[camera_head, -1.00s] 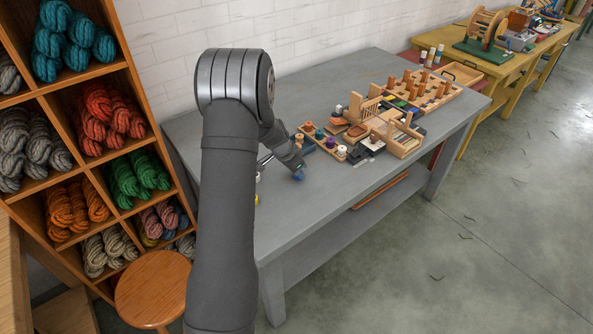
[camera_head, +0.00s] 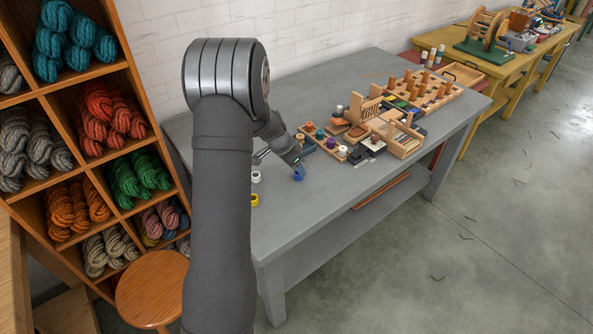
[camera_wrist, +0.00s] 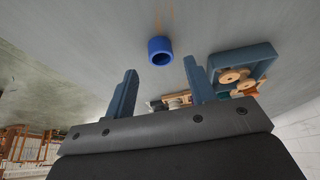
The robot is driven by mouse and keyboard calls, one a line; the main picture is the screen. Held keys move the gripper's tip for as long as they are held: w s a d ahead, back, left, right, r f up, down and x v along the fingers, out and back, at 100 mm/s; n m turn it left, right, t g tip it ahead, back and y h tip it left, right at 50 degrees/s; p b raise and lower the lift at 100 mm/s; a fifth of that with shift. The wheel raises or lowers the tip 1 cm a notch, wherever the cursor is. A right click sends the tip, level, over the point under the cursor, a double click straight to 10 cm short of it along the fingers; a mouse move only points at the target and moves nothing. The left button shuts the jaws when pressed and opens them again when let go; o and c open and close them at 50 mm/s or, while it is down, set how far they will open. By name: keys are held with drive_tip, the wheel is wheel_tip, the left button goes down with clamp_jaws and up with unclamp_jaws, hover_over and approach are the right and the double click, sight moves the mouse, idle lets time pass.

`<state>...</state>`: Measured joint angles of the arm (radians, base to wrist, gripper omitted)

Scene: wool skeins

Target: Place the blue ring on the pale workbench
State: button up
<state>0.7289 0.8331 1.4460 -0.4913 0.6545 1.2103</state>
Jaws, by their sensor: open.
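The blue ring (camera_head: 299,174) sits on the pale grey workbench (camera_head: 330,205), left of the wooden racks. In the wrist view the blue ring (camera_wrist: 160,50) is just beyond the fingertips, in line with the gap between them. My gripper (camera_wrist: 160,70) is open with nothing between its fingers. In the head view my gripper (camera_head: 297,166) is just above the ring, apart from it in the wrist view.
A white ring (camera_head: 256,177) and a yellow ring (camera_head: 254,200) sit to the left on the bench. A small tray with spools (camera_head: 328,143) and several wooden racks (camera_head: 398,135) crowd the right. The bench front is clear.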

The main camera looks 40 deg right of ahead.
drive_tip(key=v, duration=1.2)
drive_tip(key=shift+r, duration=0.5)
drive_tip(key=shift+o, duration=0.5)
drive_tip(key=shift+a+r, duration=0.1)
drive_tip(key=shift+r, duration=0.2)
drive_tip(key=s+d+n+t+y, duration=0.1)
drive_tip(key=s+d+n+t, duration=0.15)
drive_tip(key=s+n, duration=0.45)
drive_tip(key=w+d+f, duration=0.1)
drive_tip(key=f, duration=0.2)
drive_tip(key=w+f+n, duration=0.1)
drive_tip(key=w+f, duration=0.1)
drive_tip(key=f, duration=0.2)
drive_tip(key=w+d+f+n, duration=0.1)
drive_tip(key=w+f, duration=0.1)
drive_tip(key=f, duration=0.2)
drive_tip(key=shift+d+t, duration=0.25)
drive_tip(key=shift+d, duration=0.1)
drive_tip(key=shift+w+x, duration=0.2)
drive_tip(key=shift+x, duration=2.5)
drive_tip(key=shift+a, duration=0.2)
drive_tip(key=shift+c, duration=0.3)
